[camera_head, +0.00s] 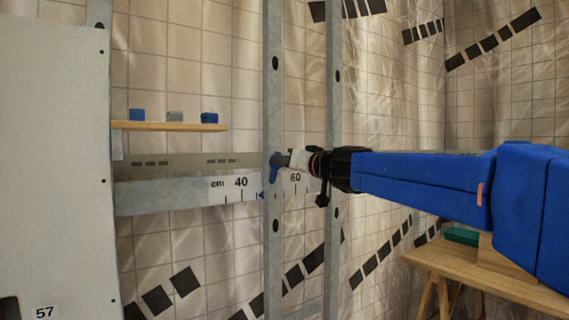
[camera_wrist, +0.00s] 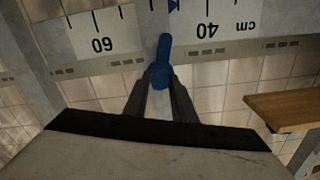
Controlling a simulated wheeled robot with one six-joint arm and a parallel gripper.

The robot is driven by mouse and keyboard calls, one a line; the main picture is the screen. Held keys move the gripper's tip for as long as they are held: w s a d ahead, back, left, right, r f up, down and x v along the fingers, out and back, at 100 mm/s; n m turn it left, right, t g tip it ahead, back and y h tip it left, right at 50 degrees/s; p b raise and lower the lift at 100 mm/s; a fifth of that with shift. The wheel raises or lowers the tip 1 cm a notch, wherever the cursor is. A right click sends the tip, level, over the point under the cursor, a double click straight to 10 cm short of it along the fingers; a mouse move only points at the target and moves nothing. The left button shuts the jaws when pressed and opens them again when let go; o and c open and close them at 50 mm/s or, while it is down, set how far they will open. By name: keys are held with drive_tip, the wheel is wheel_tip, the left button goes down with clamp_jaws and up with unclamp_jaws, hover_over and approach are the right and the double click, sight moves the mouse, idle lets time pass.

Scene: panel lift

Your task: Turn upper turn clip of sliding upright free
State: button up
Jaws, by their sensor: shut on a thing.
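The blue turn clip (camera_head: 274,168) is on the sliding upright (camera_head: 272,100), at the height of the horizontal rail. My gripper (camera_head: 288,159) reaches in from the right and meets the clip. In the wrist view the clip (camera_wrist: 164,48) stands out lengthwise from between the fingers of my gripper (camera_wrist: 162,84), which are shut on its near end. In the head view its lever points mostly downward, slightly tilted. The fingers hide part of the clip and the upright behind it.
The rail carries a cm scale (camera_head: 241,190); a small blue pointer (camera_head: 262,195) sits past 40. A second upright (camera_head: 334,110) stands right. A pale panel (camera_head: 52,160) stands left, beside a shelf (camera_head: 170,126) with small blocks. A wooden table (camera_head: 480,275) is low right.

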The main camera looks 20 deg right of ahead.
drive_tip(key=shift+d+f+m, duration=0.1)
drive_tip(key=shift+f+m, duration=0.05)
drive_tip(key=shift+m, duration=5.05)
drive_tip(key=shift+f+m, duration=0.15)
drive_tip(key=shift+m, duration=5.05)
drive_tip(key=o, duration=1.1)
drive_tip(key=v, duration=1.7)
drive_tip(key=shift+s, duration=0.15)
